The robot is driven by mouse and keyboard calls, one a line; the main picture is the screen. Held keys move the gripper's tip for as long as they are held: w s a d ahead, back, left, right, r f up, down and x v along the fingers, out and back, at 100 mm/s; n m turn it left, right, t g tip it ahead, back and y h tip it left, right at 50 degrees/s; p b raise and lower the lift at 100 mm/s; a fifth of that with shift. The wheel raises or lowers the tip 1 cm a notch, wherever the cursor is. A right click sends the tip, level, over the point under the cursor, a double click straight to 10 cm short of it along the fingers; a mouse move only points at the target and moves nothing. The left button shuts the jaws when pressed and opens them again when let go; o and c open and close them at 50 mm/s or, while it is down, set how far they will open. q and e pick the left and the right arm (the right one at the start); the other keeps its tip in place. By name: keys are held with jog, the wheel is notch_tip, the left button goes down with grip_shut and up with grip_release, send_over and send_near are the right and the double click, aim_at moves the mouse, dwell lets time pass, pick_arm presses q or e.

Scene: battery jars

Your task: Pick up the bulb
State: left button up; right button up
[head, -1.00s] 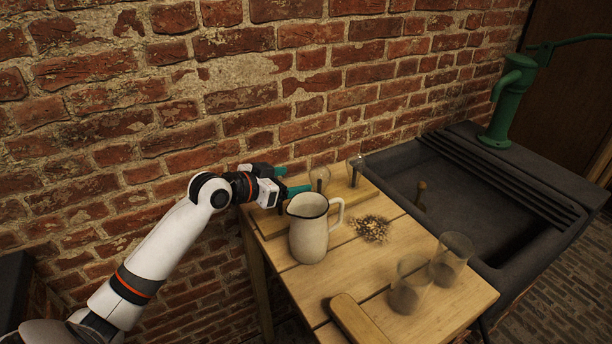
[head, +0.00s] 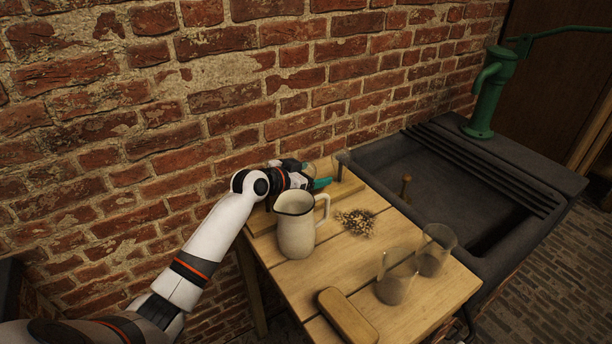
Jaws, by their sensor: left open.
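A faint clear glass shape, which looks like the bulb (head: 321,168), shows at the wooden block (head: 352,184) at the back of the table. My left gripper (head: 313,179) is open at that block, with a teal finger in front of the glass. The gripper partly hides the glass, and I cannot tell whether the fingers touch it. A dark upright post (head: 340,166) stands on the block just right of the gripper. My right gripper is out of view.
A cream jug (head: 296,232) stands close in front of my left gripper. A pile of small bits (head: 356,222), two glass jars (head: 397,278) and a wooden block (head: 346,316) are on the table (head: 345,262). A dark sink (head: 440,190) adjoins on the right; a brick wall rises behind.

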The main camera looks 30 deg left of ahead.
pick_arm(q)
jog(key=shift+s, duration=0.1)
jog(key=c, duration=1.1)
